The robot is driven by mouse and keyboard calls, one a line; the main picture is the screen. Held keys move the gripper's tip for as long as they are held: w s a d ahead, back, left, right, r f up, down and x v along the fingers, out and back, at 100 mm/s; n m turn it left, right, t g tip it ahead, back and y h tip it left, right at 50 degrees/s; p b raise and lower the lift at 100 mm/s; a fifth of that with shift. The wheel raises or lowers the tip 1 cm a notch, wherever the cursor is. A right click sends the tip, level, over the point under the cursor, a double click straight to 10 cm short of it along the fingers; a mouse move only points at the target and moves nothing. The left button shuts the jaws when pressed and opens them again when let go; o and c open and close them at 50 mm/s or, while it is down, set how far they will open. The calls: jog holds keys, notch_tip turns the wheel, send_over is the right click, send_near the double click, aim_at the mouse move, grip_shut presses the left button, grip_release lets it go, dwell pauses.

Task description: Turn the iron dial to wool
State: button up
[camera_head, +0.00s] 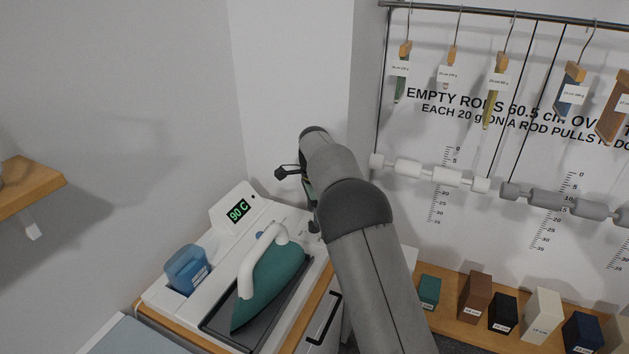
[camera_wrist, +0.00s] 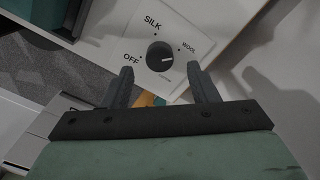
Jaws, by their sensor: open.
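The iron dial (camera_wrist: 160,55) is a round black knob on a white panel in the wrist view. OFF is printed to its left, SILK above it and WOOL to its upper right; a small label below is too blurred to read. A pale mark on the knob points roughly right, a little below WOOL. My gripper (camera_wrist: 161,76) is open, its dark fingertips apart just short of the dial, one towards each side, with no visible contact.
The station's display (camera_head: 238,211) reads 90 C. A blue water tank (camera_head: 187,270) stands at the station's left. Walls close in behind and at left. A wooden shelf (camera_head: 452,318) with several coloured blocks lies at right, below hanging rods and weights.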

notch_tip(320, 180, up, 14)
jog(key=shift+f, duration=0.25)
jog(key=s+d+r+n+y, duration=0.1)
jog(key=s+d+r+n, duration=0.15)
jog(key=s+d, duration=0.5)
jog(key=s+d+r+n, duration=0.1)
jog(key=s+d+n, duration=0.3)
jog(key=s+d, duration=0.35)
jog(key=s+d+f+n, duration=0.1)
jog(key=s+f+n, duration=0.1)
jog(key=s, duration=0.7)
jog(key=s+d+f+n, duration=0.2)
jog(key=s+f, duration=0.3)
jog(key=s, duration=0.4)
jog(key=s+d+f+n+h, duration=0.1)
jog(key=s+f+n, duration=0.3)
jog(key=s, duration=0.5)
jog(key=shift+d+f+t, duration=0.15)
jog(key=shift+d+t, duration=0.1)
jog(key=shift+t, duration=0.15)
